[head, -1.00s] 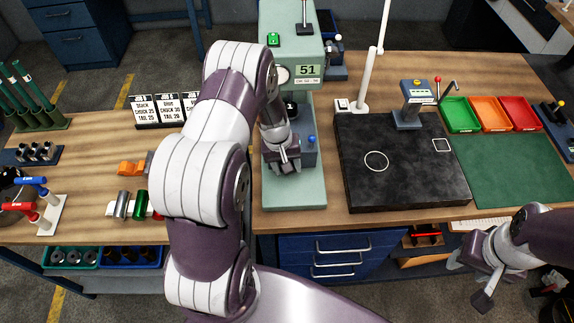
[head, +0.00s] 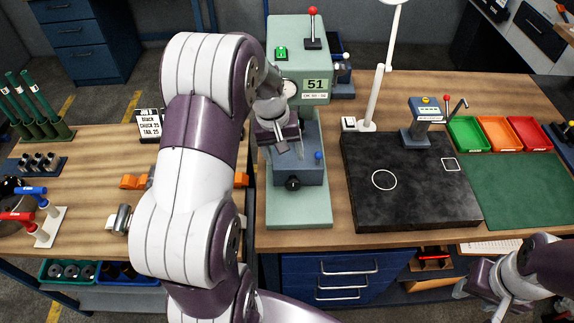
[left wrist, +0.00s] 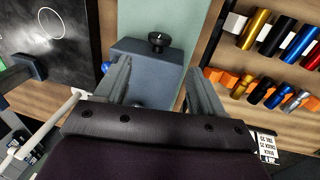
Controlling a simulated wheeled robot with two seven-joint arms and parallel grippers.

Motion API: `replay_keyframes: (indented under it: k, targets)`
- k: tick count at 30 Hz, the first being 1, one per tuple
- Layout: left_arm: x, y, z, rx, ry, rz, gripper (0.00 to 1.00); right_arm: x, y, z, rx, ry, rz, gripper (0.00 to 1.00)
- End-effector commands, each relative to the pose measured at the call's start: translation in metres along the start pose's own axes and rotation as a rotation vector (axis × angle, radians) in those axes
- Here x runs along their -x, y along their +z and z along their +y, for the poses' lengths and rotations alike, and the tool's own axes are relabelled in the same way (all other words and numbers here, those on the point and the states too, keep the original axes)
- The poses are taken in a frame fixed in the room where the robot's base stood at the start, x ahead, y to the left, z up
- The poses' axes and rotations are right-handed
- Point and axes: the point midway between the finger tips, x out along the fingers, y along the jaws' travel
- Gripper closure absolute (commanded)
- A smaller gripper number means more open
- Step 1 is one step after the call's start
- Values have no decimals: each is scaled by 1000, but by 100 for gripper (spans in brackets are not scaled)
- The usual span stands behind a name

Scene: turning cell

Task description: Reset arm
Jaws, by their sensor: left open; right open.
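My left gripper (head: 292,143) is open and empty over the green machine (head: 300,212) labelled 51. It hangs just above and behind the blue-grey block (head: 312,174) on the machine's bed, which has a black knob in front and a blue knob on its right. In the left wrist view the two fingers of the left gripper (left wrist: 158,72) are spread apart, with the block (left wrist: 150,85) beneath and between them in the picture. My right gripper (head: 482,300) is low at the right, in front of the bench edge, open and only partly in view.
A black plate (head: 410,200) with white outlines lies right of the machine, near a white lamp post (head: 375,98). Green, orange and red trays (head: 467,133) stand behind a green mat (head: 520,190). My left arm hides part of the left bench.

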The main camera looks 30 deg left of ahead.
Motion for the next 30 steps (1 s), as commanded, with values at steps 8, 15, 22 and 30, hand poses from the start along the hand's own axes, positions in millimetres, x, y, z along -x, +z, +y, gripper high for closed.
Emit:
replay_keyframes:
  k: [8,15,22,30]
  targets:
    - [2,0,0,0,0,0,31,0,0,0,0,0,0,52]
    - [2,-2,0,-3,-1,11,31,0,0,0,0,0,0,52]
    - [-19,71,-11,-203,-107,32,31,-16,2,0,0,0,0,52]
    - [-31,165,11,-564,-135,63,31,-44,5,0,0,0,0,52]
